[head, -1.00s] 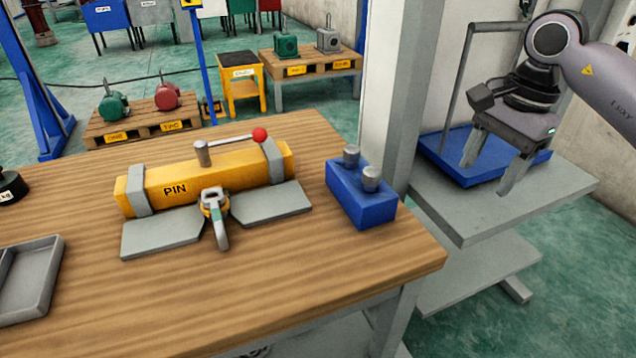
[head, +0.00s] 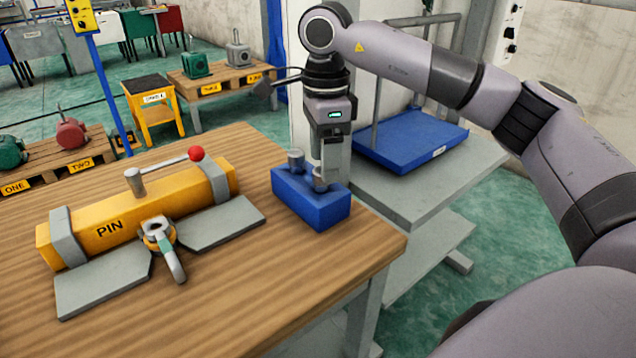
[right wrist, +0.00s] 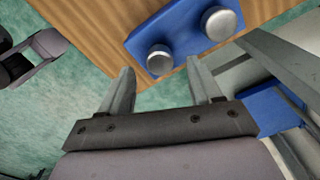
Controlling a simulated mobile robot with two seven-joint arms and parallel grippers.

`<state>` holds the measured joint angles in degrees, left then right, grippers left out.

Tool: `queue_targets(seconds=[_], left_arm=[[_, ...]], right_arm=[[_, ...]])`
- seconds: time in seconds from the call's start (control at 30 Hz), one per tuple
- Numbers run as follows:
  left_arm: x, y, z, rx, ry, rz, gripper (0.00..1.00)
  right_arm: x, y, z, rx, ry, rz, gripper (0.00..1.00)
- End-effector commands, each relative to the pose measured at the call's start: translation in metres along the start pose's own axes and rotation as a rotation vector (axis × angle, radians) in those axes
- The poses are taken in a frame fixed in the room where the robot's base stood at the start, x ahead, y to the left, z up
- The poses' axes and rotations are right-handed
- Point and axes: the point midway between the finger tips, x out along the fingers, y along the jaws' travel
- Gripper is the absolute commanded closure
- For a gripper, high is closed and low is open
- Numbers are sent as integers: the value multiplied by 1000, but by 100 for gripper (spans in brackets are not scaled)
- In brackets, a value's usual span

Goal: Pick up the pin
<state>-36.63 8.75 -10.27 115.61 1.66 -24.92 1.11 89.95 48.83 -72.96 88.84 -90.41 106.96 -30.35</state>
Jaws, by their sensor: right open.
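Two grey round-topped pins stand in a blue block (head: 312,209) on the wooden table: a left pin (head: 296,160) and a right pin (head: 320,179). My right gripper (head: 330,178) is open at the right pin, pointing down. In the right wrist view, the fingertips of my right gripper (right wrist: 160,68) lie either side of one pin head (right wrist: 160,60); the other pin (right wrist: 221,23) is beyond the right finger. I cannot tell whether the fingers touch the pin. A yellow beam (head: 160,207) marked PIN lies left of the block. My left gripper is not in view.
A shackle (head: 160,236) sits before the beam, and a lever with a red ball (head: 197,153) crosses its top. Right of the table stands a grey stand with a blue tray (head: 440,150). The front of the table is clear.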

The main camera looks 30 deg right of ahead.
Motion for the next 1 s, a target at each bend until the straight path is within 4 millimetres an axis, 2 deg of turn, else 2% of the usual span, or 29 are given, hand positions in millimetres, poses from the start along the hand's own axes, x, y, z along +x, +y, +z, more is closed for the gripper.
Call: queue_targets(seconds=[0.03, 0.2, 0.5, 0.7, 1.0], left_arm=[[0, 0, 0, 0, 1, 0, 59], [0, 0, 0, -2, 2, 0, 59], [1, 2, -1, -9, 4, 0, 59], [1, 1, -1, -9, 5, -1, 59], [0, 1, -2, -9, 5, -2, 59]], right_arm=[[10, 0, 2, -1, 3, 4, 36], [32, 0, 3, -1, 2, 2, 36], [36, 0, 3, -2, 0, 0, 36], [36, 0, 3, -2, 0, 0, 100], [34, 0, 3, -2, -1, -1, 100]])
